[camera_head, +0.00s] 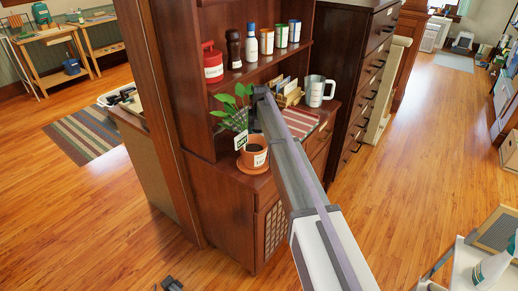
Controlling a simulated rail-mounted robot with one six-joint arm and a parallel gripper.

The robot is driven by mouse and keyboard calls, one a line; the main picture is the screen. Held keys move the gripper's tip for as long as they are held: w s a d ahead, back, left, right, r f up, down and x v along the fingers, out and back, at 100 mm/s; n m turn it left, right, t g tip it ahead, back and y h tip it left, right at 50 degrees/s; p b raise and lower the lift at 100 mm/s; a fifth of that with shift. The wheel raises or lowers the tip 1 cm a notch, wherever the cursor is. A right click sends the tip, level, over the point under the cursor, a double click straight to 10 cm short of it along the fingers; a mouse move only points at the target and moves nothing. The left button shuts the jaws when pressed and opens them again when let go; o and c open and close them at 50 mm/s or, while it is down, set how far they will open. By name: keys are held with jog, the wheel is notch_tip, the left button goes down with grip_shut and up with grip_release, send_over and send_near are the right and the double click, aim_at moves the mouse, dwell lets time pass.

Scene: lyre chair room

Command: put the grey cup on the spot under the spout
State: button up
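A light grey cup (316,93) with a handle on its right and a dark mark on its side stands upright on the wooden cabinet's counter (302,142), right of the far end of my arm. The dark end of my arm, with my gripper (254,120), is over the counter beside a potted plant, left of the cup and apart from it. Its fingers are too small and too covered by the arm and leaves to tell open from shut. I see no clear spout or marked spot under one; my arm covers part of the counter.
The potted plant (253,157) stands at the counter's front left, close to my arm. A wooden rack (289,97) is left of the cup. A shelf above holds a red canister (212,65) and several jars and bottles. A tall dark drawer cabinet (366,75) stands to the right.

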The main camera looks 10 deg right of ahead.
notch_tip(320, 180, down, 4)
jog(key=b, duration=0.3)
jog(key=shift+f+b, duration=0.2)
jog(key=shift+b, duration=0.2)
jog(key=shift+r, duration=0.3)
jog(key=shift+f, duration=0.3)
jog(key=o, duration=1)
jog(key=shift+r, duration=0.15)
